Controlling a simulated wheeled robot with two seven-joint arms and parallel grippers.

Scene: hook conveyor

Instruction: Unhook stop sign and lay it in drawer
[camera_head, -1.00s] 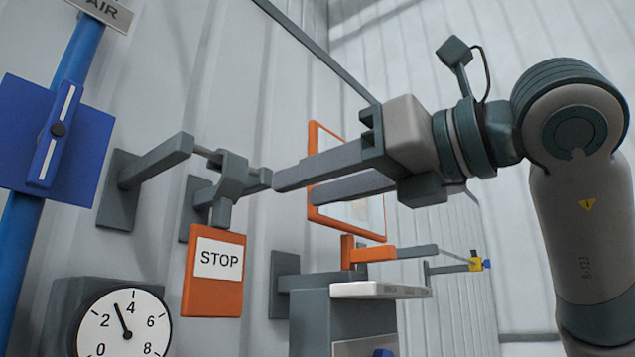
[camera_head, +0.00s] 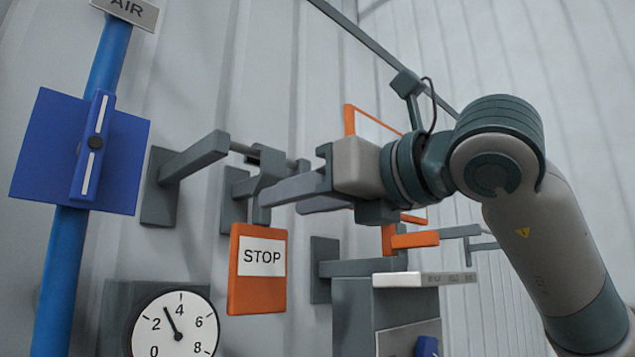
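The orange stop sign (camera_head: 257,298) with its white STOP label hangs upright below a grey hanger (camera_head: 268,164) on a rod beside the wall bracket. My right gripper (camera_head: 282,199) reaches in from the right, its fingers apart. The nearer fingertip overlaps the hanger's lower part just above the sign; I cannot tell whether it touches. No drawer is clearly recognisable; a grey cabinet (camera_head: 352,311) with a pale ledge (camera_head: 425,279) stands to the right of the sign. My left gripper is out of view.
A blue pipe (camera_head: 67,265) with a blue valve plate (camera_head: 50,140) stands at left. An orange frame (camera_head: 350,120) and orange-ended bracket (camera_head: 412,240) lie behind or below my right arm.

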